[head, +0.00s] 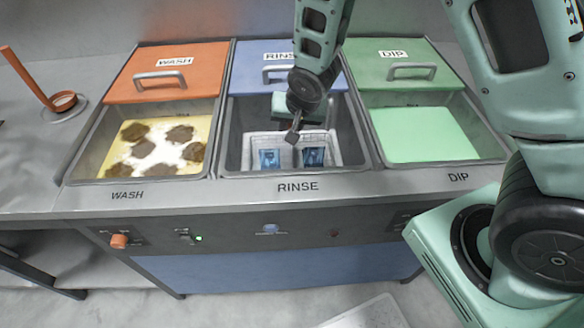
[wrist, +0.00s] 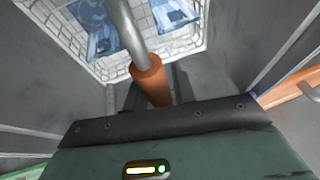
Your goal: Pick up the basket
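The basket (head: 334,147) is a white mesh basket with blue pieces inside, low in the rinse basin. Its mesh also shows at the top of the wrist view (wrist: 190,42). A grey bent handle bar (wrist: 126,28) with an orange grip (wrist: 151,86) rises from its side toward my gripper. My gripper (head: 300,107) is inside the rinse basin at the basket's far side. In the wrist view its green body and dark front edge (wrist: 170,122) lie close to the orange grip. Its fingers are not clear, so I cannot tell whether they are around the grip.
The wash basin (head: 88,161) on the left holds brown-spotted yellow liquid. The dip basin (head: 484,151) on the right holds green liquid. Orange, blue and green lids with handles sit behind the basins. The rinse basin's walls (head: 236,125) are close around my gripper.

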